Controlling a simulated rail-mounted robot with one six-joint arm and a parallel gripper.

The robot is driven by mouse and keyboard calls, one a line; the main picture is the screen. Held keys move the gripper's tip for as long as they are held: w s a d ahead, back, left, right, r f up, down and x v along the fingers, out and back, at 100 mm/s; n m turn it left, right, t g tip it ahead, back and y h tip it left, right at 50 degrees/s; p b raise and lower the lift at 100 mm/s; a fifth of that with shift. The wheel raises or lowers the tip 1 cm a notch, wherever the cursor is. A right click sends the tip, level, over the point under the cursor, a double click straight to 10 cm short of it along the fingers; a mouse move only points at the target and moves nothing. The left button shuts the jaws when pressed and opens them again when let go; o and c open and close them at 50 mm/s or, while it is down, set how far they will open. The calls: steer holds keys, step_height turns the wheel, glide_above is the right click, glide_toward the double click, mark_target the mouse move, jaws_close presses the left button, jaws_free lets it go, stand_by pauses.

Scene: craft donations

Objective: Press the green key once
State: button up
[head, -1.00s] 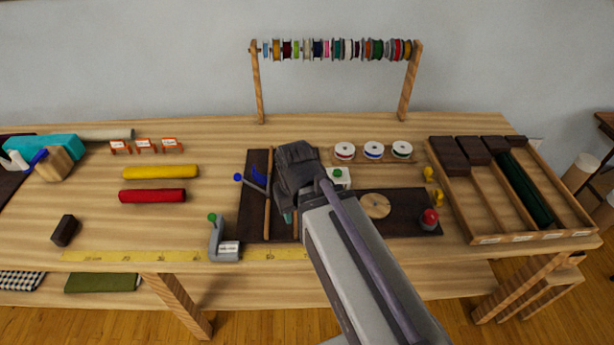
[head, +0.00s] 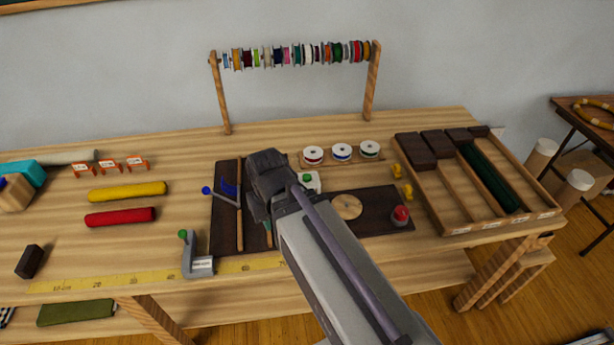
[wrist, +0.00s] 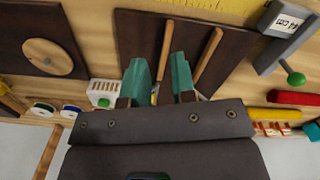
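The head view mostly hides the fingers.
A red button (head: 400,215) and a round wooden disc (head: 347,206) sit right on the mat. Wooden rods lie beneath my gripper. Spools (head: 342,152) stand behind; a compartment tray (head: 452,205) is at right.

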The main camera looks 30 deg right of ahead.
jaws_close()
stand_by(1.4)
